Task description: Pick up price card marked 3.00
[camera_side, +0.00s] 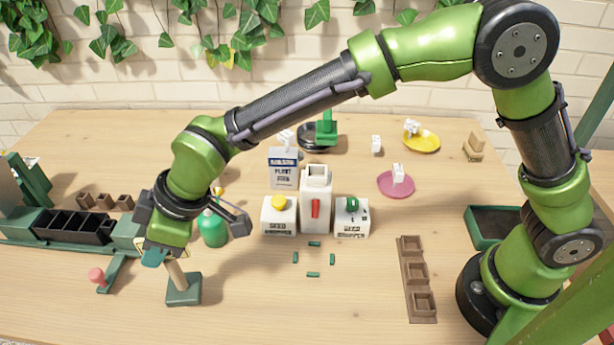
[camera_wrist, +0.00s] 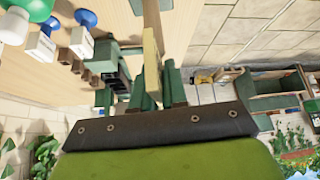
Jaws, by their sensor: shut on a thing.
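My gripper (camera_side: 154,256) is low at the left of the table in the side view, above and beside a tan post on a green base (camera_side: 183,290). In the wrist view my gripper (camera_wrist: 157,82) is shut on a thin, flat tan piece (camera_wrist: 151,55), seen nearly edge-on between the two green fingers. I can read no 3.00 on it, so I cannot tell whether it is the price card. In the side view the held piece is mostly hidden by the gripper.
White boxes (camera_side: 316,210) and a green bottle (camera_side: 213,230) stand right of my gripper. A green rack with black cells (camera_side: 70,226) is at left. Small white pieces sit on a pink plate (camera_side: 381,190) and a yellow plate (camera_side: 430,143). Bare table lies in front.

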